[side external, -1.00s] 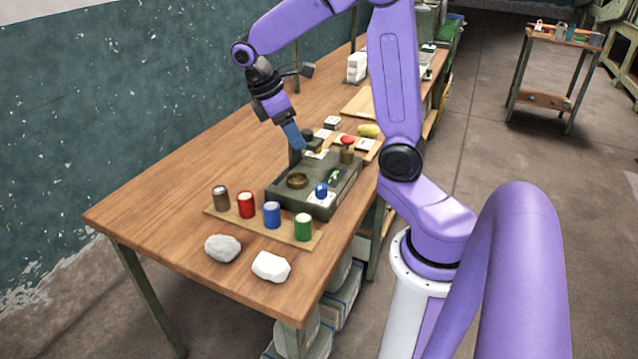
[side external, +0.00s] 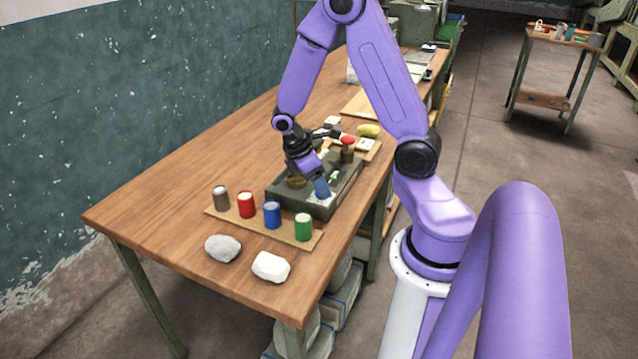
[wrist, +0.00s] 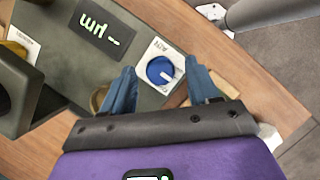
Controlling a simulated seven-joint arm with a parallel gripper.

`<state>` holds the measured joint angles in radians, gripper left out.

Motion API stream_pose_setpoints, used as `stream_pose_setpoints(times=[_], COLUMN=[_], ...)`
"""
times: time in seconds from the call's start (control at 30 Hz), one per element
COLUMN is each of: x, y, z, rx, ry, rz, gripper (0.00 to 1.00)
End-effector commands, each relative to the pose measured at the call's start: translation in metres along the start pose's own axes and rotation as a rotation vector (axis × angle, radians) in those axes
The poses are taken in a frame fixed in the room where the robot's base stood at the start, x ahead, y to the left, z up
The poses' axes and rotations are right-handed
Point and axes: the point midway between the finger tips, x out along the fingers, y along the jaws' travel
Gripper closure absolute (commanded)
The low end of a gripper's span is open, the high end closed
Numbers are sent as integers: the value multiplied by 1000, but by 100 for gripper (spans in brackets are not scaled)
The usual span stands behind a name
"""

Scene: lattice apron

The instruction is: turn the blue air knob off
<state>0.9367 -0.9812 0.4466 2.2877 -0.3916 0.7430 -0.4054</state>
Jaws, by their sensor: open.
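The blue air knob (wrist: 160,70) sits on a white labelled plate (wrist: 148,58) on the dark green panel box (side external: 343,193). A white pointer mark shows on the knob's lower right in the wrist view. In the side view my gripper (side external: 322,190) is at the knob's corner of the box and hides the knob. In the wrist view my gripper (wrist: 160,76) is open, with one blue finger on each side of the knob. I cannot tell whether the fingers touch it.
A dark display (wrist: 98,30) lies beside the knob on the box. A red-topped knob (side external: 347,141) stands at the box's far end. Several cans, one blue (side external: 272,214) and one green (side external: 303,227), stand on a wooden strip in front.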

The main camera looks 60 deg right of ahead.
Motion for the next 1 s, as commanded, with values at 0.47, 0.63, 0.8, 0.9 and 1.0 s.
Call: stream_pose_setpoints(times=[0.47, 0.63, 0.8, 0.9, 1.0], x=[6, 6, 6, 6, 6], y=[0, 0, 0, 0, 0], z=[0, 0, 0, 0, 0], rx=[-1, -1, 9, 30, 68], ry=[0, 0, 0, 0, -1], rz=[0, 0, -4, -13, -29], gripper=[63, 95, 95, 95, 95])
